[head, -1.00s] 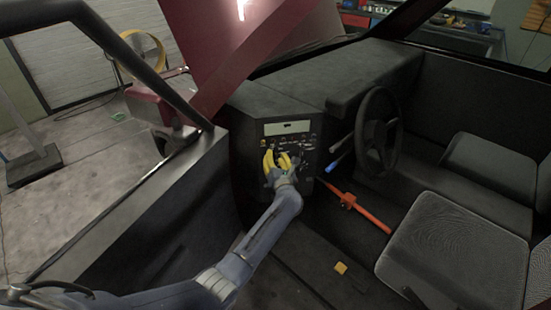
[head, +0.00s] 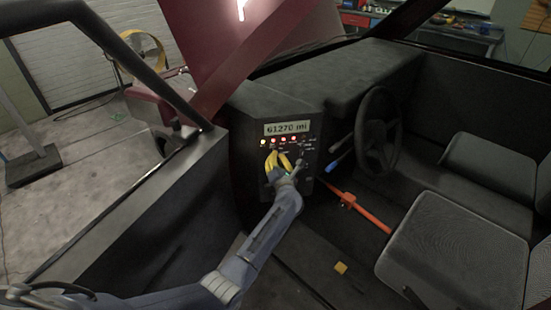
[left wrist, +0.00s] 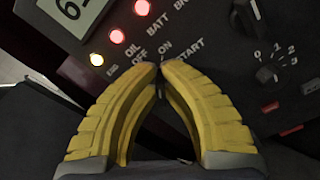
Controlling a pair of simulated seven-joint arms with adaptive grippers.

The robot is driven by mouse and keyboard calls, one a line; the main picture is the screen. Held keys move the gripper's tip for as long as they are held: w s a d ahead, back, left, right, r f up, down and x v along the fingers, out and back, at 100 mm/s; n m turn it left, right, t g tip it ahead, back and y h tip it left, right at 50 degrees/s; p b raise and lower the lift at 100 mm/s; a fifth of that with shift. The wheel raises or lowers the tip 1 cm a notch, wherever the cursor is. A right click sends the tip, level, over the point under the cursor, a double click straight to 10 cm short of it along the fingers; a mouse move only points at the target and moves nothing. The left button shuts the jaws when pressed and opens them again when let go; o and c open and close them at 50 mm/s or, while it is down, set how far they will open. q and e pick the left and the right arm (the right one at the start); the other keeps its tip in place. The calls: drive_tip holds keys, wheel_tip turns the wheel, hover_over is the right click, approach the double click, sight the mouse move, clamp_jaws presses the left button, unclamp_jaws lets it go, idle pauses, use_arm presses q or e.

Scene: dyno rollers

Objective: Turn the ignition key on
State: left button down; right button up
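The dash panel (head: 312,168) stands ahead of my left arm in the head view. Its display (head: 287,128) is lit and reads 61270 mi, with a row of lit warning lights (head: 283,140) below it. My left gripper (head: 277,154) has yellow fingers and is at the panel, under these lights. In the left wrist view the fingertips (left wrist: 160,68) come together right at the OFF, ON and START labels. The ignition key (left wrist: 160,90) is mostly hidden between the fingers, only a thin dark bit showing. My right gripper is not in view.
A rotary knob (left wrist: 268,75) marked 0 to 3 sits right of the fingers. The steering wheel (head: 378,130), a blue-tipped lever (head: 335,165) and an orange-red lever (head: 350,202) are to the right. The door (head: 130,215) is on the left.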

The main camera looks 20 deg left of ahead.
use_arm(q)
drive_tip(key=shift+f+m, duration=0.1)
drive_tip(key=shift+m, duration=0.8)
drive_tip(key=c, duration=1.5)
unclamp_jaws()
drive_tip(key=shift+c, duration=0.2)
drive_tip(key=shift+d, duration=0.1)
drive_tip(key=v, duration=1.2)
drive_tip(key=shift+w, duration=0.1)
